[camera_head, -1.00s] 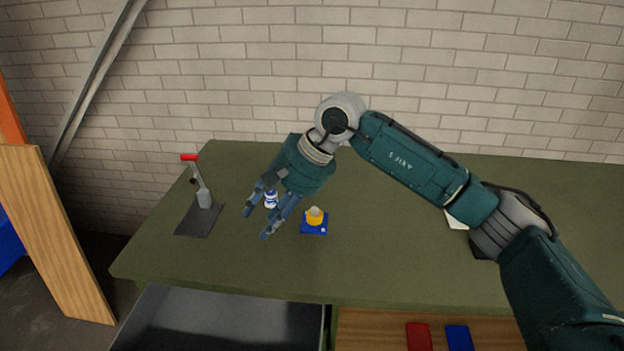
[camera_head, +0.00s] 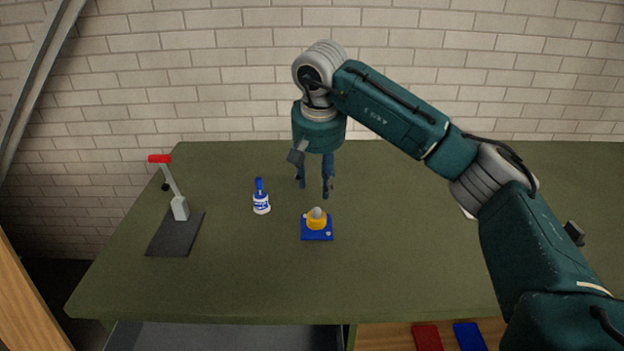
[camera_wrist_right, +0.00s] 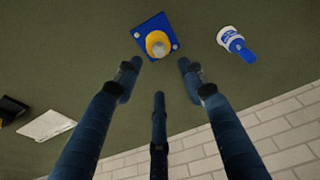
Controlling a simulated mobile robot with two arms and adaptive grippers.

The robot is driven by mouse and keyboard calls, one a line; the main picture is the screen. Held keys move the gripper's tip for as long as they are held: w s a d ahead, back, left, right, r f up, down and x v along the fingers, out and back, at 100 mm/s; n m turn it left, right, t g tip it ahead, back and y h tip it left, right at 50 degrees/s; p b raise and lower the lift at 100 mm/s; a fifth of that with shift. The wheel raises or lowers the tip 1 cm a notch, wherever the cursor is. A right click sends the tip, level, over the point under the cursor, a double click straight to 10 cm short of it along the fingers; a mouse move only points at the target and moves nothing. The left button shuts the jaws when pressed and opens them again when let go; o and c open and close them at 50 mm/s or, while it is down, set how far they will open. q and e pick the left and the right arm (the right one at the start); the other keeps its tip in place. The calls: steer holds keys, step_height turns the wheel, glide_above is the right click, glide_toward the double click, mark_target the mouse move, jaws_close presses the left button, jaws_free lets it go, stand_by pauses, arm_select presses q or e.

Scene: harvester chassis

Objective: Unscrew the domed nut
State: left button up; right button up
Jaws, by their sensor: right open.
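The domed nut (camera_head: 317,212) is a small grey dome on top of a yellow round base, which sits on a blue square plate (camera_head: 309,236) on the green table. In the right wrist view the grey dome (camera_wrist_right: 159,48) shows in the yellow ring, just beyond the fingertips. My right gripper (camera_head: 315,191) points down, open and empty, above and slightly behind the nut in the head view. Its fingers (camera_wrist_right: 157,80) are spread apart in the wrist view and do not touch the nut. My left gripper is not in view.
A red-handled lever tool on a dark plate (camera_head: 172,235) is farther left. Red and blue blocks (camera_head: 427,337) lie below the front edge. A brick wall is behind; the table around the plate is clear.

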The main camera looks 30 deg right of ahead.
mark_target(317, 210)
steer(key=p+x, duration=0.1)
steer(key=x, duration=0.7)
steer(key=shift+f, duration=0.2)
steer(key=shift+p+x, duration=0.35)
steer(key=shift+x, duration=0.45)
steer(key=shift+c, duration=0.2)
jaws_close()
steer(key=shift+c, duration=1)
jaws_free()
steer(key=shift+w, duration=0.1)
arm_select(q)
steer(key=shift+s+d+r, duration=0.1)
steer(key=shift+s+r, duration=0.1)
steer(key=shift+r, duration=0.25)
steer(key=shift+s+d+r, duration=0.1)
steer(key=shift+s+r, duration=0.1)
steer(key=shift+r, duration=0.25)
arm_select(e)
steer(key=shift+a, duration=0.1)
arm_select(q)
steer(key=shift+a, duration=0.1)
arm_select(e)
steer(key=shift+w, duration=0.15)
